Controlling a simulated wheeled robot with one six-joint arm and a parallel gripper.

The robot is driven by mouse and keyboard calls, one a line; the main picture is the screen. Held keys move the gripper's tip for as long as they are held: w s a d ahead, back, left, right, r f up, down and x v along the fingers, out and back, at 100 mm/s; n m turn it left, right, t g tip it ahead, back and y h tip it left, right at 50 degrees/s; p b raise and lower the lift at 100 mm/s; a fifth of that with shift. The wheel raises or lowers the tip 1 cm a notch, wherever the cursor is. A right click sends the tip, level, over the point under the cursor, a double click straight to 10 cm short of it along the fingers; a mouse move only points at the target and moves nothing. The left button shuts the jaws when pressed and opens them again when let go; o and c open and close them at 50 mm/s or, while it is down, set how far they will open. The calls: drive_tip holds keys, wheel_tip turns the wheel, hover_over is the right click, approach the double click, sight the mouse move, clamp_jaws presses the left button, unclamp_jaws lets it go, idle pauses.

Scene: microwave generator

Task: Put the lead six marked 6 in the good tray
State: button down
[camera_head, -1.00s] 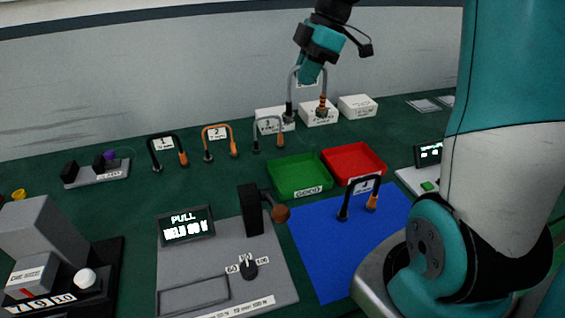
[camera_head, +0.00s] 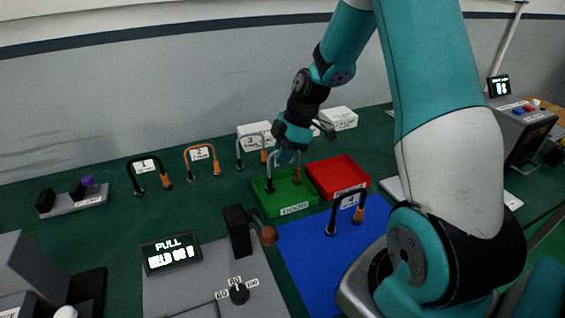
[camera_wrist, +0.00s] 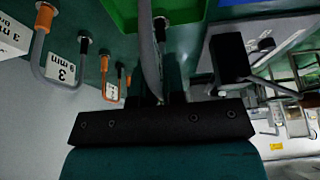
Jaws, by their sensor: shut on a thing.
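My gripper (camera_head: 287,154) is shut on a grey lead (camera_head: 270,168), which hangs upright with a black end and a brownish end pointing down. The lead's ends are over or inside the green tray (camera_head: 287,210) labelled GOOD. I cannot tell whether they touch its floor. No number on this lead is readable. In the wrist view the lead (camera_wrist: 149,60) is a grey strip between the jaws, and a corner of the green tray (camera_wrist: 122,12) shows beyond it.
A red tray (camera_head: 340,178) adjoins the green one on the right. Lead 4 (camera_head: 347,206) stands on the blue mat (camera_head: 310,250). Leads 1 (camera_head: 146,172) and 2 (camera_head: 204,157) stand at left. A pull tester (camera_head: 205,285) is in front. White boxes (camera_head: 340,118) stand behind.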

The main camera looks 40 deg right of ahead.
drive_tip(key=shift+f, duration=1.5)
drive_tip(key=c, duration=1.2)
unclamp_jaws()
drive_tip(key=shift+f, duration=0.1)
drive_tip(key=v, duration=0.4)
drive_tip(key=b+v, duration=0.1)
drive_tip(key=v, duration=0.7)
drive_tip(key=shift+a, duration=0.3)
drive_tip(key=s+a+r+m, duration=0.1)
drive_tip(key=s+a+r, duration=0.1)
drive_tip(key=a, duration=0.5)
drive_tip(key=s+a+r+m, duration=0.2)
drive_tip(key=s+a+r, duration=0.1)
drive_tip(key=a, duration=0.4)
drive_tip(key=s+a+r+m+g, duration=0.1)
drive_tip(key=s+a+m, duration=0.3)
drive_tip(key=s+a, duration=0.8)
drive_tip(key=s, duration=0.4)
drive_tip(key=shift+m, duration=0.4)
